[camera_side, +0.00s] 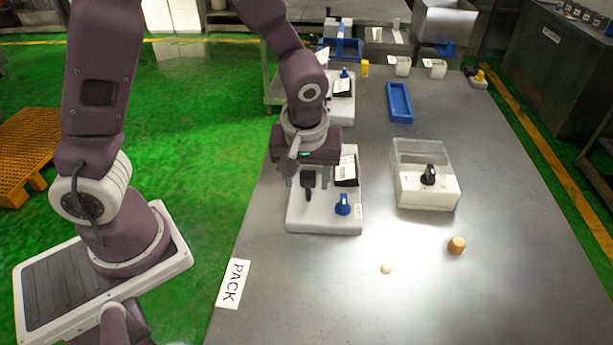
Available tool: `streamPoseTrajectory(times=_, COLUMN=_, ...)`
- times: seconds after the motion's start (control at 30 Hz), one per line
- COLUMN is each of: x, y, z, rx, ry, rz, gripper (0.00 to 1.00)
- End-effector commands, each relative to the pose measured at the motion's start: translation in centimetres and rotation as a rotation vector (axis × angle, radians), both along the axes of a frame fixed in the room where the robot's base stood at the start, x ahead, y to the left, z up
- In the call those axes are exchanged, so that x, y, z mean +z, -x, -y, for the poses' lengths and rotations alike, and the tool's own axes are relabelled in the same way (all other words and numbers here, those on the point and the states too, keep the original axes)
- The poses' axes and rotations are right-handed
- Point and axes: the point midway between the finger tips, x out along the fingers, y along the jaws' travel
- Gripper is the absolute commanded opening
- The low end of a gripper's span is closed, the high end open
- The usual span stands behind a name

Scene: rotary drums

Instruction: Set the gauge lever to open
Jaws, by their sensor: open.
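My gripper (306,164) points down over the left part of a white device (322,222) on the near left of the metal table. A dark upright piece (309,185) shows just under the gripper; I cannot tell if it is a finger or a lever on the device. The device also carries a blue knob (343,205) at its front right and a dark panel with a white label (347,168). The gripper is open and nothing shows held in it. No part is readable as the gauge lever; the gripper hides the back left of the device.
A clear-topped white box (427,192) with a black knob (429,174) stands to the right. A similar device (341,108) and a blue tray (399,102) are behind. The front right table is mostly clear.

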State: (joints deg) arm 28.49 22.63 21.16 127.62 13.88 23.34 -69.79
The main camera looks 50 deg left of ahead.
Motion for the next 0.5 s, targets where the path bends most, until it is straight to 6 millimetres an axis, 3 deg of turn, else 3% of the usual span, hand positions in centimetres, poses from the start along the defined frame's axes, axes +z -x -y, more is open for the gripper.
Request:
streamPoseTrajectory(times=0.3, x=5.4, y=0.9, z=1.2, rx=-0.001, ry=0.002, rz=0.004, gripper=0.51)
streamPoseTrajectory(times=0.5, x=6.8, y=1.3, z=1.4, rx=0.000, ry=0.000, rz=-0.001, gripper=0.51)
